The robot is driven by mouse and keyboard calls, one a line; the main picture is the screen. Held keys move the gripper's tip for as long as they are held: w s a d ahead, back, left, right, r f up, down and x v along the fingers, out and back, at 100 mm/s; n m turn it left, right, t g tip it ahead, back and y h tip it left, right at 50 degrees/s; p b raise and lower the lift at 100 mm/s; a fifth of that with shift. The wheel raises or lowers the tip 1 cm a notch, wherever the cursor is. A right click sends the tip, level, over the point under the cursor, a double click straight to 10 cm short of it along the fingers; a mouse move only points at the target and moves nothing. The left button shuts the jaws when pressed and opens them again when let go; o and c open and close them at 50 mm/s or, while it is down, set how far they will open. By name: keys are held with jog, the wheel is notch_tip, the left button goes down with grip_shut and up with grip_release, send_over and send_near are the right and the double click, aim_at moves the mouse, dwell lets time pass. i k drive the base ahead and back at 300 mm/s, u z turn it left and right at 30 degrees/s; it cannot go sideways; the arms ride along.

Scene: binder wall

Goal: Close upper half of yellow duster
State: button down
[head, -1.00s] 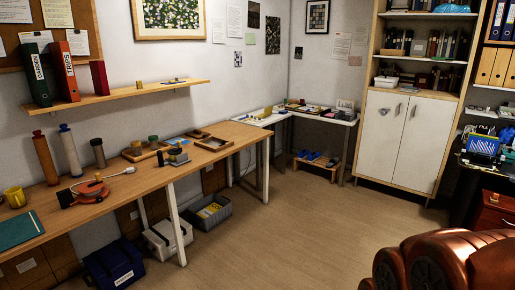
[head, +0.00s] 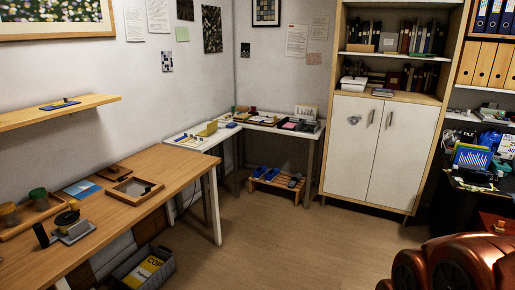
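A small yellow item (head: 207,129) lies on the white corner table at the far end of the room. It is too small to tell whether it is the duster, or how it is folded. Another yellow item with dark lettering (head: 143,272) is in the grey bin on the floor at the lower left; it looks like printed packaging rather than cloth. My gripper is not in view.
A wooden bench (head: 125,210) runs along the left wall. The white corner table (head: 190,143) has a low shoe rack (head: 277,183) beneath it. A white cabinet (head: 378,150) stands at the back. The middle floor is clear.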

aim_at(211, 127)
jog(key=i, duration=1.85)
jog(key=u, duration=0.6)
jog(key=i, duration=2.05)
jog(key=u, duration=0.7)
jog(key=i, duration=0.65)
jog(key=u, duration=0.25)
